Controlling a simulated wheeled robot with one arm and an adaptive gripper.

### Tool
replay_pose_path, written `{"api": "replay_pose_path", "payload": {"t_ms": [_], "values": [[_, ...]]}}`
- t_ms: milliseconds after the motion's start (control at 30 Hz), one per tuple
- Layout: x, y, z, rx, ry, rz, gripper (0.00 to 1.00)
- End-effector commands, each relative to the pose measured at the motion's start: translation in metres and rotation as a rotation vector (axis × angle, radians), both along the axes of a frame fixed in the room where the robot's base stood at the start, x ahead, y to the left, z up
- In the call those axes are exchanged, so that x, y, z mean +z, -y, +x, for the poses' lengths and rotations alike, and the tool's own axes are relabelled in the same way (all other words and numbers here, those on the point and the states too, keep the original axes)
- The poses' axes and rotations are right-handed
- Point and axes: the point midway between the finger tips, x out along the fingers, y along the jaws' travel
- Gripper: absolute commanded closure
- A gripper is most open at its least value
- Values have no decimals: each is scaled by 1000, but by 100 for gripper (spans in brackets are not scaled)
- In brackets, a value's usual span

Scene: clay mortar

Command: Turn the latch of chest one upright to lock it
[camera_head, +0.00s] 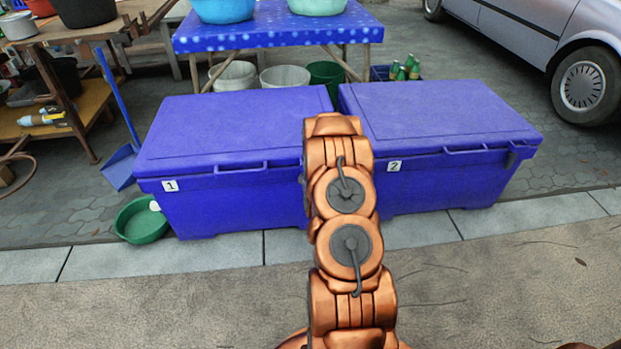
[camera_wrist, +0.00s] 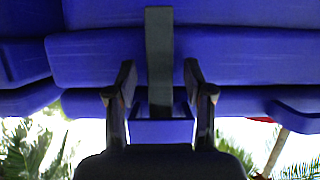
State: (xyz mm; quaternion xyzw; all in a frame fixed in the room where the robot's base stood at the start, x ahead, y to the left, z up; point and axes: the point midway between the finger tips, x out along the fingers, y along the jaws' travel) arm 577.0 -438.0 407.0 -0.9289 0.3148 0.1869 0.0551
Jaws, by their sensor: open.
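Chest one (camera_head: 235,135) is the blue lidded chest on the left, marked with a "1" label; its lid is shut. My arm covers its right front end in the head view, so the latch and my gripper are hidden there. In the wrist view, which appears upside down, a dark grey bar (camera_wrist: 159,55), seemingly the latch, stands vertical in the picture against the blue chest front. My gripper (camera_wrist: 160,80) is open, one finger on each side of the bar, with visible gaps. I cannot tell whether the latch is fully turned.
Chest two (camera_head: 440,115), also shut, stands close to the right. A green basin (camera_head: 142,221) and a blue dustpan (camera_head: 120,167) are at chest one's left end. A blue table (camera_head: 270,36) stands behind. The pavement in front is clear.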

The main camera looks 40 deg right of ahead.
Motion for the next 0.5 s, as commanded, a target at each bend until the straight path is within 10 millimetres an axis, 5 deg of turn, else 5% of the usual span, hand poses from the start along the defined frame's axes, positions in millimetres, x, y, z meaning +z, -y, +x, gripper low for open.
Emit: {"api": "replay_pose_path", "payload": {"t_ms": [500], "values": [[10, -14, -18, 0, -1, 1, 48]]}}
